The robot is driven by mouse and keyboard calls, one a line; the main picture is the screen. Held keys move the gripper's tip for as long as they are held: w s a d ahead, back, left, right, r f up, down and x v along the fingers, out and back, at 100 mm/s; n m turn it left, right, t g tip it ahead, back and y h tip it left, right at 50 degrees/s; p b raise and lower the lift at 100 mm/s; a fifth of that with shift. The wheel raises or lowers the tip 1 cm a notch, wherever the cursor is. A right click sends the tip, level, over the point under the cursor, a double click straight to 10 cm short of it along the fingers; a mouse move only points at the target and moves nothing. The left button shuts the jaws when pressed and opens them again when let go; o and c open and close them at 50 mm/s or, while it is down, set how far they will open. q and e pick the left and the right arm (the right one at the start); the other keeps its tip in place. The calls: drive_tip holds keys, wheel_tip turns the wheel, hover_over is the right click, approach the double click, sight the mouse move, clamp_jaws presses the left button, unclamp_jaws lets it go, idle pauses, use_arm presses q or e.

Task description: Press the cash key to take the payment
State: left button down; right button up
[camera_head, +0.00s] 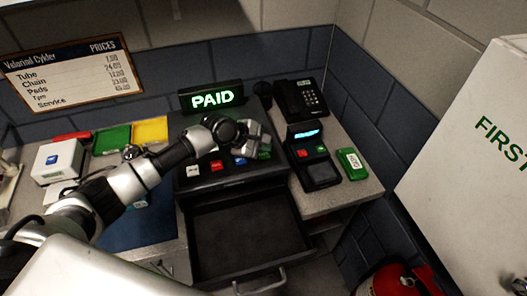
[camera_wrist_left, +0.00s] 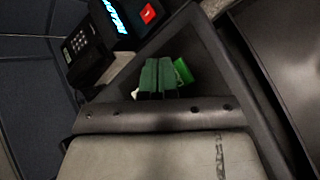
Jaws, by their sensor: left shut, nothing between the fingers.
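The cash register (camera_head: 222,181) stands on the counter, and its display (camera_head: 211,98) is lit green and reads PAID. Its drawer (camera_head: 250,233) is open and looks empty. A row of keys shows white (camera_head: 193,170), red (camera_head: 216,165) and blue (camera_head: 239,161); I cannot read their labels. A green key (camera_head: 264,154) at the right end is partly hidden by my left gripper (camera_head: 250,148). My left gripper is shut and empty. In the left wrist view its fingertips (camera_wrist_left: 157,79) are together beside the green key (camera_wrist_left: 184,71); I cannot tell whether they touch it. My right gripper is out of view.
A card terminal (camera_head: 316,158), a telephone (camera_head: 301,99) and a green box (camera_head: 353,163) stand right of the register. Left are a white box (camera_head: 58,161) and coloured trays. A white first-aid cabinet (camera_head: 470,165) and a red extinguisher (camera_head: 392,280) are at the right.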

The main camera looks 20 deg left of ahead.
sight(263, 156)
use_arm(q)
wheel_tip(263, 156, up, 2)
drive_tip(key=shift+p, duration=0.9)
drive_tip(key=shift+r, duration=1.8)
drive_tip(key=shift+s, duration=0.1)
